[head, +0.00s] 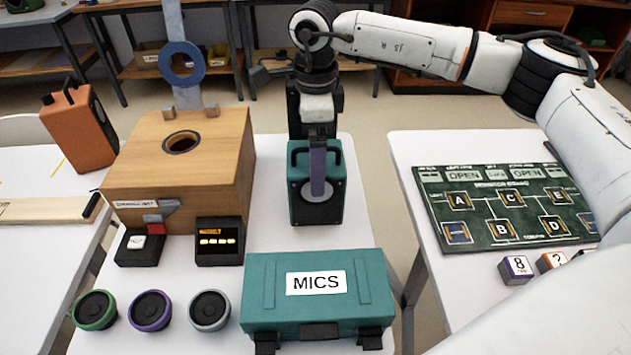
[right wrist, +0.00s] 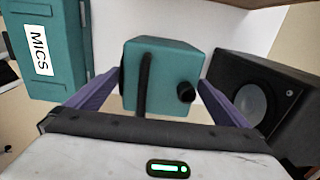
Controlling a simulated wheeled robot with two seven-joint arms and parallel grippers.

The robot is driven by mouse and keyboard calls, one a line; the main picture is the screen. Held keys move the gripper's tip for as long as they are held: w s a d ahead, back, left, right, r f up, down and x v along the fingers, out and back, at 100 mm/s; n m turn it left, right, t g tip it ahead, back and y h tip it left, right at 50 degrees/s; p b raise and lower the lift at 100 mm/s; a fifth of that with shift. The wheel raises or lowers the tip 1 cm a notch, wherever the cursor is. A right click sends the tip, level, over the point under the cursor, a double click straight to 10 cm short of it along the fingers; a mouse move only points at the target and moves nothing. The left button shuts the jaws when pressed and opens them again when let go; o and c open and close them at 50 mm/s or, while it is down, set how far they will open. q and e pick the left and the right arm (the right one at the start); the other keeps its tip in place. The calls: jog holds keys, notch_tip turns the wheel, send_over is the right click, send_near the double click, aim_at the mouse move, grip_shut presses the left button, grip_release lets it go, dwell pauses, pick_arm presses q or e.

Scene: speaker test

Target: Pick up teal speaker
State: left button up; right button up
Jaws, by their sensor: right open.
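The teal speaker (head: 336,178) stands upright on the white middle table, with a dark front, a round grey cone and a dark top handle. My right gripper (head: 318,172) reaches down over it from behind, one purple finger in front of the cone. In the right wrist view the teal speaker (right wrist: 170,65) sits between the two spread fingers of the right gripper (right wrist: 152,88), with a dark handle and knob facing the camera. The gripper is open; the far finger is hidden in the head view. My left gripper is out of view.
A teal MICS case (head: 318,315) lies in front of the speaker; a wooden box (head: 230,150) stands left. A black speaker (right wrist: 265,95) is close by in the right wrist view. An orange speaker (head: 80,130) is far left. A green board (head: 500,240) lies on the right table.

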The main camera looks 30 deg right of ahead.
jog(key=shift+f, duration=0.3)
jog(key=c, duration=2)
jog(key=shift+w+r, duration=0.15)
jog(key=shift+r, duration=0.05)
